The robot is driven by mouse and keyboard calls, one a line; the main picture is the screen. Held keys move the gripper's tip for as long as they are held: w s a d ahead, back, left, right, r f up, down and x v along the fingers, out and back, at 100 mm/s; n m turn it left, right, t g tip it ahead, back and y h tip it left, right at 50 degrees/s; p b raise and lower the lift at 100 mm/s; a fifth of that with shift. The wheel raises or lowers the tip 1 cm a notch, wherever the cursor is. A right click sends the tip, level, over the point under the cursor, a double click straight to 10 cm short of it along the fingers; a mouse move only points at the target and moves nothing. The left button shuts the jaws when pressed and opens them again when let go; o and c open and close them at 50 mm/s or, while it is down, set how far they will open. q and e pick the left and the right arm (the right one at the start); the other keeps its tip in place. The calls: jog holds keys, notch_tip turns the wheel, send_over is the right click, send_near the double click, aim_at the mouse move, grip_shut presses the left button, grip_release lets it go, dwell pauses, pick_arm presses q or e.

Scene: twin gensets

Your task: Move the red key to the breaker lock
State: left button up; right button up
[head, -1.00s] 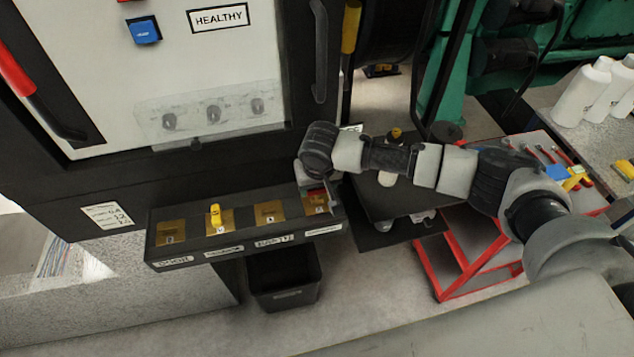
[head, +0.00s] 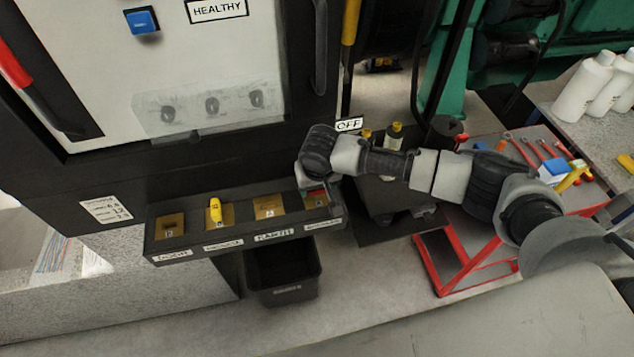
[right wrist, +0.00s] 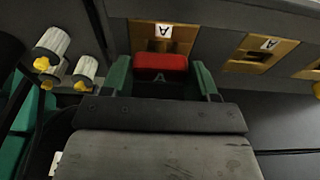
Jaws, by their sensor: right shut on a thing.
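The red key (right wrist: 160,64), marked A, is between the fingers of my right gripper (right wrist: 163,80) in the right wrist view. That gripper is shut on it. In the head view my right gripper (head: 318,190) is at the rightmost brass lock plate (head: 309,201), and only a little red shows there. In the right wrist view the brass plate marked A (right wrist: 158,32) is just beyond the key. I cannot tell whether the key is in its slot. A yellow key (head: 215,210) stands in the second plate from the left. My left gripper is not in view.
The black lock shelf (head: 190,247) juts from the cabinet (head: 190,60), its small labels hard to read. A black bin (head: 283,285) stands below it. A red-framed tool cart (head: 440,265) and white bottles (head: 585,85) are at the right.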

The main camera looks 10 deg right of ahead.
jog(key=o, duration=1.1)
jog(key=shift+r+p, duration=0.65)
jog(key=shift+r, duration=3.1)
